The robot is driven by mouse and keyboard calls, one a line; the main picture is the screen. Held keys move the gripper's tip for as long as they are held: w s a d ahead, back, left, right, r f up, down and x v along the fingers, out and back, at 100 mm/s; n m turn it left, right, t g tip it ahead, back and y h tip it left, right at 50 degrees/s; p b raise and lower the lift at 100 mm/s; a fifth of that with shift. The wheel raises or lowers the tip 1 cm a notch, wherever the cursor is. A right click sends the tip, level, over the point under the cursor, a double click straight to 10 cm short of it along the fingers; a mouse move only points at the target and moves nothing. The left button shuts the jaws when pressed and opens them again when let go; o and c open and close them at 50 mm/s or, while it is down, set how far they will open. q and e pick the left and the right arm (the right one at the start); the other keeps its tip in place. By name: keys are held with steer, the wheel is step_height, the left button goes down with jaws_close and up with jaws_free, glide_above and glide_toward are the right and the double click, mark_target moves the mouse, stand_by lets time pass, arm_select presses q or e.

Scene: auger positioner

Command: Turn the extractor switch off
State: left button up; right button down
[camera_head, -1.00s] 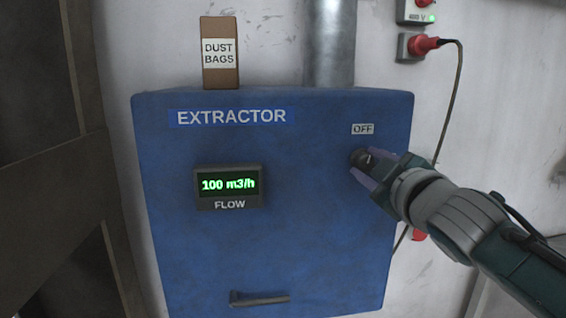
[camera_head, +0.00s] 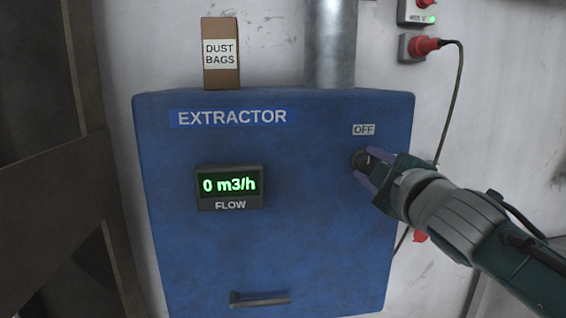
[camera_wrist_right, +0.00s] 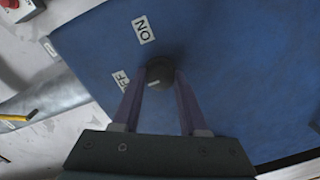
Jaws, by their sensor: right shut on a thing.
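The blue extractor (camera_head: 300,240) fills the middle of the head view. Its switch is a dark round knob (camera_wrist_right: 160,71), also visible in the head view (camera_head: 361,159) just below the OFF label (camera_head: 363,130). In the right wrist view the OFF label (camera_wrist_right: 121,81) and the ON label (camera_wrist_right: 143,30) lie near the knob. A pale mark on the knob sits on its side nearer OFF. My right gripper (camera_head: 364,165) is shut on the knob, one finger on either side. The flow display (camera_head: 230,186) reads 0 m3/h. My left gripper is out of view.
A dust bags box (camera_head: 221,54) and a grey duct (camera_head: 331,45) stand on top of the extractor. A red plug (camera_head: 424,45) with a cable is on the wall at right. A handle (camera_head: 260,300) sticks out low on the front.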

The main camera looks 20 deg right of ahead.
steer(key=shift+c, duration=2.2)
jaws_free()
steer(key=shift+s, duration=0.1)
steer(key=b+v, duration=0.1)
steer(key=v, duration=0.8)
steer(key=shift+s, duration=0.4)
